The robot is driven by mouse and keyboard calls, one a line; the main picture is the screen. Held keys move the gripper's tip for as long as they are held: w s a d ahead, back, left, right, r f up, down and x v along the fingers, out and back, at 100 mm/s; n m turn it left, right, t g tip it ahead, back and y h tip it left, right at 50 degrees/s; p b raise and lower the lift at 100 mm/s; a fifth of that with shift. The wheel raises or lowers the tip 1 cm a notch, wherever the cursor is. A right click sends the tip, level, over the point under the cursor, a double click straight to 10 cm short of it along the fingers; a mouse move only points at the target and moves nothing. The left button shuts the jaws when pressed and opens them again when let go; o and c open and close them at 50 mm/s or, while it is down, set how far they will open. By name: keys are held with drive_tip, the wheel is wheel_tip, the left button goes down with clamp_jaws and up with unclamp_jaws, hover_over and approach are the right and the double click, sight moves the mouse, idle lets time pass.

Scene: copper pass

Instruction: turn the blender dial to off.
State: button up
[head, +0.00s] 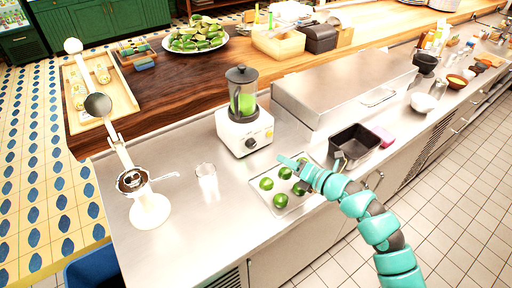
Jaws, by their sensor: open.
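The blender (241,120) stands on the steel counter, with a white base, a dark lid and green contents in its jar. Its dark dial (251,143) is on the front of the base; its pointer is too small to read. My teal arm reaches in from the lower right. My gripper (290,162) is over the tray of limes, to the right of and a little below the dial, apart from it. It appears empty; its fingertips are small in this view.
A tray (284,207) with several limes lies under my gripper. A clear glass (207,177) and a white juicer press (150,207) stand to the left. A dark bin (356,142) and a pink block (381,136) are to the right. A raised steel box (340,86) stands behind.

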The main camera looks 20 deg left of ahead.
sight(253, 146)
drive_tip(key=p+x, duration=0.2)
drive_tip(key=x, duration=1.2)
drive_tip(key=shift+w+a+f, duration=0.25)
drive_tip(key=shift+a+f, duration=0.05)
drive_tip(key=shift+a, duration=0.3)
drive_tip(key=c, duration=1)
drive_tip(key=shift+o, duration=0.2)
